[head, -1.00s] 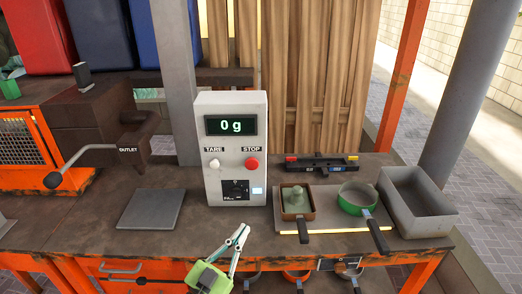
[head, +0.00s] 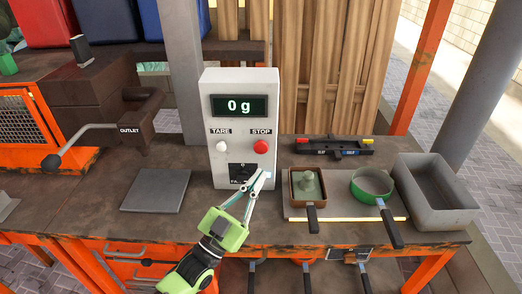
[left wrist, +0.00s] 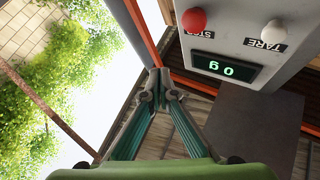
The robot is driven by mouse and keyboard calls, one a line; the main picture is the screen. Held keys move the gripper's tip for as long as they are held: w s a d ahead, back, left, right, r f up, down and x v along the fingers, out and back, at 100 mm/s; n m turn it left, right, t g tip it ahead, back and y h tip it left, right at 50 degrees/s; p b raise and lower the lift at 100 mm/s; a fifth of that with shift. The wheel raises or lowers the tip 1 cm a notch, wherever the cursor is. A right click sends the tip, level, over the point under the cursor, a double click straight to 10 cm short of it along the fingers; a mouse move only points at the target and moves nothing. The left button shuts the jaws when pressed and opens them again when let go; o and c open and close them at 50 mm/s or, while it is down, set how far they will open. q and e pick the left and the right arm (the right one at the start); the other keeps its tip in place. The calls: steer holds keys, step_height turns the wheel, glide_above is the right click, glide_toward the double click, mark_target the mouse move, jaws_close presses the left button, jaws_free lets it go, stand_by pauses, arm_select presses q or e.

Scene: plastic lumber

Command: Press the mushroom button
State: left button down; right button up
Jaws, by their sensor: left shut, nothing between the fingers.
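The red mushroom button (head: 261,146), under the label STOP, sticks out of the front of the white control box (head: 215,98). It also shows in the left wrist view (left wrist: 194,20), near the top. My left gripper (head: 264,175) is shut and empty. In the head view its fingertips appear just below the red button, in front of the box's lower part. In the left wrist view the shut fingertips (left wrist: 160,76) appear below and left of the button, with a visible gap in the picture. My right gripper is not in view.
A white TARE knob (head: 222,146) is left of the button, below a display (head: 240,106) reading 0 g. A grey plate (head: 156,190) lies left of the box. Two pans, one green (head: 372,184), and a grey bin (head: 436,192) stand to the right.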

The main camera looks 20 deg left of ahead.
arm_select(q)
steer(key=b, duration=0.3)
glide_toward(265, 145)
steer(key=w+d+r, duration=0.2)
steer(key=d+r, duration=0.1)
steer(key=shift+w+a, duration=0.15)
steer(key=shift+w, duration=0.7)
steer(key=shift+w, duration=0.1)
stand_by(0.3)
steer(key=shift+w+a+f, duration=0.1)
steer(key=shift+w, duration=0.2)
steer(key=shift+w+a+b, duration=0.15)
steer(key=shift+w+b, duration=0.35)
steer(key=shift+b, duration=0.05)
stand_by(0.7)
steer(key=shift+s, duration=0.15)
steer(key=shift+s+d+p, duration=0.25)
steer(key=shift+s+p, duration=0.35)
steer(key=shift+s, duration=0.15)
steer(key=shift+s, duration=0.1)
